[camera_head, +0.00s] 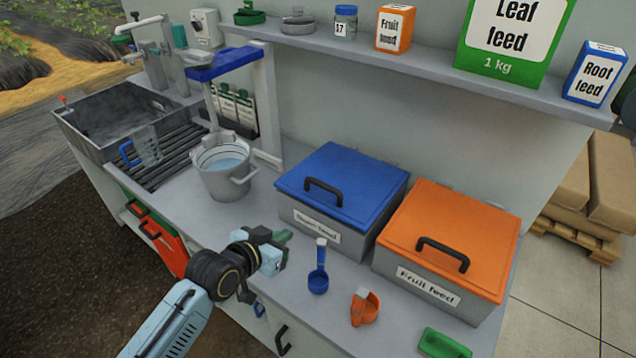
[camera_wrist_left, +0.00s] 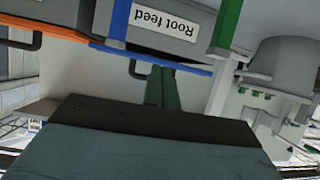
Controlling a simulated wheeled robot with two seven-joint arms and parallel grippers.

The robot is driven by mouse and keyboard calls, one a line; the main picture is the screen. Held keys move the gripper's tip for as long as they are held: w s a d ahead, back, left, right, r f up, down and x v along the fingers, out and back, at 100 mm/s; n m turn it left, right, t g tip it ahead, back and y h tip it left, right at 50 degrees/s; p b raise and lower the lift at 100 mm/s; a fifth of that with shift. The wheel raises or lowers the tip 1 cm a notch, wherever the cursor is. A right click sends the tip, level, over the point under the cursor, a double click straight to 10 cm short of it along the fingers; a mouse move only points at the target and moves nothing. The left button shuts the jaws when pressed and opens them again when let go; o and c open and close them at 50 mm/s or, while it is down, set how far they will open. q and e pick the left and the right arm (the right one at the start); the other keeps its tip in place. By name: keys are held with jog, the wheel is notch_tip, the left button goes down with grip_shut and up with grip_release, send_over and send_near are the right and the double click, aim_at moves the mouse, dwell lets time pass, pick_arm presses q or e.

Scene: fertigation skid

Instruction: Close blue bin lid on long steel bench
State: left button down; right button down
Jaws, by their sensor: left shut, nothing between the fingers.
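The blue bin lid (camera_head: 345,183) lies flat on its grey bin (camera_head: 328,236) on the long steel bench (camera_head: 268,204), with a black handle on top. No gap shows under the lid. In the left wrist view, which is upside down, the lid's blue edge (camera_wrist_left: 190,67) and the bin's "Root feed" label show. My left gripper (camera_head: 284,237) is shut and empty, just in front of the bin's left front corner. Its dark green fingers are together in the left wrist view (camera_wrist_left: 163,87). My right gripper is not in view.
An orange-lidded bin (camera_head: 448,240) stands right of the blue one. A blue scoop (camera_head: 319,270), an orange scoop (camera_head: 364,307) and a green scoop (camera_head: 443,344) lie along the front. A bucket of water (camera_head: 224,168) stands left. A shelf (camera_head: 400,62) runs above.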

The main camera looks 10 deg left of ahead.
pick_arm(q)
jog(key=w+d+r+t+h, duration=0.1)
jog(key=w+r+t+h, duration=0.2)
jog(key=r, duration=0.8)
jog(key=shift+m+y, duration=0.4)
jog(key=shift+y, duration=0.3)
jog(key=x, duration=0.4)
jog(key=f+x, duration=0.1)
jog(key=x, duration=0.3)
jog(key=f+x, duration=0.1)
jog(key=x, duration=0.3)
jog(key=shift+s+a+f, duration=0.1)
jog(key=shift+s+a, duration=0.05)
jog(key=shift+a, duration=0.15)
jog(key=shift+f, duration=0.55)
jog(key=shift+b, duration=0.3)
